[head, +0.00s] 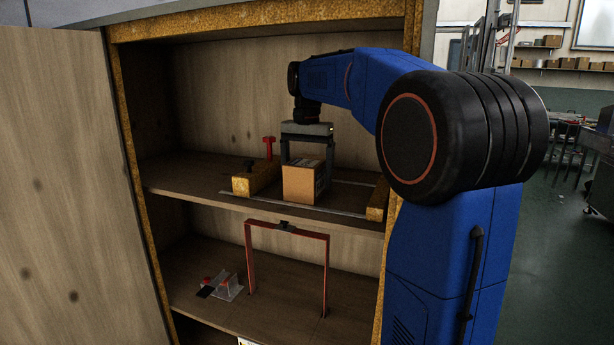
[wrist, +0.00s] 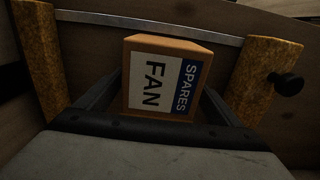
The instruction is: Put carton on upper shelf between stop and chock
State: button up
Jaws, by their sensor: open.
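The carton (head: 300,184) is a small brown box on the upper shelf (head: 200,183). In the wrist view the carton (wrist: 165,80) shows a label reading SPARES FAN. It sits between two yellow-brown blocks, with clear gaps to both. The block with a black knob (head: 256,178) is left of it, and the plain block (head: 377,200) is right, partly behind my arm. In the wrist view the knobbed block (wrist: 258,78) is right and the plain one (wrist: 42,55) left. I cannot tell for sure which is stop or chock. My gripper (head: 306,155) is open above the carton, its fingers on either side of it.
A metal rail (head: 245,208) runs along the shelf front. A red knob-topped part (head: 268,147) stands behind the knobbed block. The cabinet door (head: 60,180) stands at the left.

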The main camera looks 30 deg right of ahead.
aim_at(307, 161)
jog(key=shift+r, duration=3.9)
